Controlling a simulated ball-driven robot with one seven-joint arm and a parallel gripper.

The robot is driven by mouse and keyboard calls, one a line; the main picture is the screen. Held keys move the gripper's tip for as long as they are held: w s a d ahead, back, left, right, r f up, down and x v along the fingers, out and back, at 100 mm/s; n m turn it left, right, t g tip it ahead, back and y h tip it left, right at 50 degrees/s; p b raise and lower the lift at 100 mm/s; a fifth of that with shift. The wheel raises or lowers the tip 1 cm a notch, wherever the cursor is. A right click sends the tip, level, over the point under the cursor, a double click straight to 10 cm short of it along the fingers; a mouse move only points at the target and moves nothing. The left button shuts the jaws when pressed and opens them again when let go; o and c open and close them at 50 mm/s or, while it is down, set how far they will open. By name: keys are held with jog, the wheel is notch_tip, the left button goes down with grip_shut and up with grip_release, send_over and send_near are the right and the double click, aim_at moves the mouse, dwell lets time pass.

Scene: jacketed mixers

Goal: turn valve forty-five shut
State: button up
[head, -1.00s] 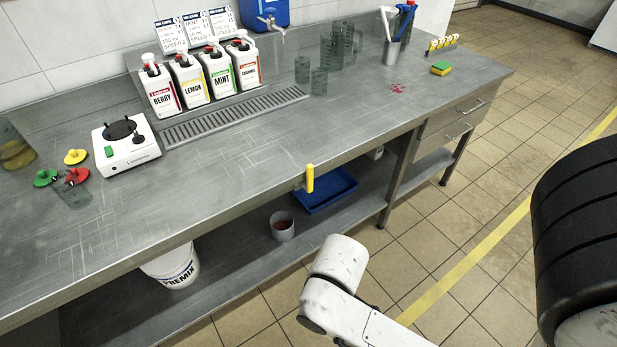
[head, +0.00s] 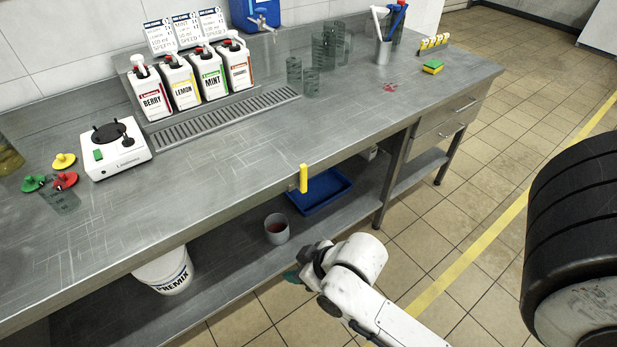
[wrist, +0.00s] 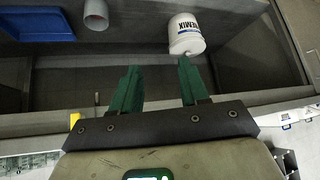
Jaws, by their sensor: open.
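No valve marked forty-five can be made out in either view. A yellow upright handle (head: 303,178) sits at the bench's front edge in the head view; part of it shows at the left in the wrist view (wrist: 74,120). A small tap (head: 262,22) is on the blue container at the back. My gripper (head: 292,276) is low in front of the bench, below the yellow handle and apart from it. In the wrist view its two green fingers (wrist: 158,70) are spread with nothing between them.
The steel bench (head: 215,190) carries several syrup jugs, a white hotplate device (head: 115,150) and coloured knobs (head: 63,160). On the lower shelf are a blue tray (head: 322,190), a grey cup (head: 277,229) and a white bucket (head: 163,272).

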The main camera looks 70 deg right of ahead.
jog(key=d+r+m+t+h+b, duration=0.1)
jog(key=d+r+m+t+h, duration=0.15)
jog(key=d+t, duration=0.4)
jog(key=m+t+h, duration=0.1)
jog(key=m+h, duration=0.1)
jog(key=h, duration=0.4)
send_near(305, 171)
jog(key=x, duration=0.8)
jog(key=shift+w+d+r, duration=0.1)
jog(key=shift+w, duration=0.05)
jog(key=shift+c, duration=0.4)
grip_shut()
